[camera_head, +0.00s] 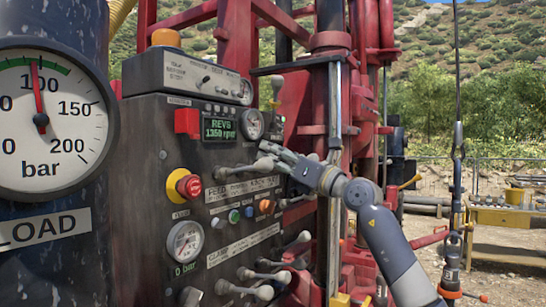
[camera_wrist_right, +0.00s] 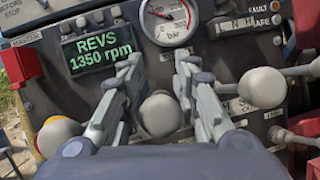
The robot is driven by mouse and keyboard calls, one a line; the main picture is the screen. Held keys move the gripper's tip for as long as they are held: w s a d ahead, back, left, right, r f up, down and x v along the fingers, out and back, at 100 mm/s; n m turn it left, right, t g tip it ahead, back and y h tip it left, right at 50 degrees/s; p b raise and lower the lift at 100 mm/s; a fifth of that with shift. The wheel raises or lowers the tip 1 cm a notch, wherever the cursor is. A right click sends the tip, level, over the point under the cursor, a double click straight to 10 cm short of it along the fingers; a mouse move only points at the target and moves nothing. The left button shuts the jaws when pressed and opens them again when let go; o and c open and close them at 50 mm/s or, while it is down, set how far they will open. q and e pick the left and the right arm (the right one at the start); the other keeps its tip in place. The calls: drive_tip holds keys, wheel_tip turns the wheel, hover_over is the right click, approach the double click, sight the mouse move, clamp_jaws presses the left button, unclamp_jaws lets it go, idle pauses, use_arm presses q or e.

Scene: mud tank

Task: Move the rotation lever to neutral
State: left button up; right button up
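The dark control panel (camera_head: 150,150) carries several levers with pale round knobs. My right gripper (camera_head: 270,157) is at the upper lever row, in front of the panel. In the right wrist view its two fingers (camera_wrist_right: 158,62) are apart, with a grey lever knob (camera_wrist_right: 160,112) between them. I see a gap on both sides of the knob. Another pale knob (camera_wrist_right: 262,87) stands to the right and one (camera_wrist_right: 58,137) to the left. No readable label shows which lever is rotation; the gripper hides part of the row. My left gripper is not in view.
A red and yellow emergency stop (camera_head: 184,186) sits left of the levers. The green display (camera_head: 219,128) reads REVS 1350 rpm. Lower levers (camera_head: 262,274) stick out below the gripper. A red drill mast (camera_head: 330,120) rises close behind it.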

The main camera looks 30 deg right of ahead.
drive_tip(key=shift+w+f, duration=0.1)
drive_tip(key=shift+f, duration=0.15)
drive_tip(key=v, duration=1.2)
drive_tip(key=shift+r, duration=0.25)
